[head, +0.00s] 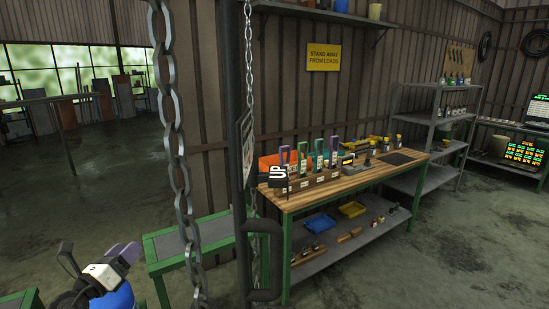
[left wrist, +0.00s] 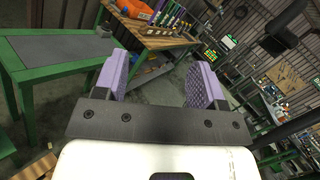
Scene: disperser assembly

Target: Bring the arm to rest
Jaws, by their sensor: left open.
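My left gripper (head: 122,253) is at the lower left of the head view, with its purple fingers and white body showing over a blue part of my arm. In the left wrist view the same gripper (left wrist: 157,80) has its two purple ribbed fingers wide apart. Nothing is between them, only the floor behind. It is held in free space, apart from the benches. My right gripper is in neither view.
A hanging chain (head: 176,150) crosses the head view right of my left gripper. A green-framed table (head: 160,246) stands behind it, also in the left wrist view (left wrist: 60,50). A wooden workbench (head: 300,203) holds several tools and bins. Open floor (head: 85,185) lies at left.

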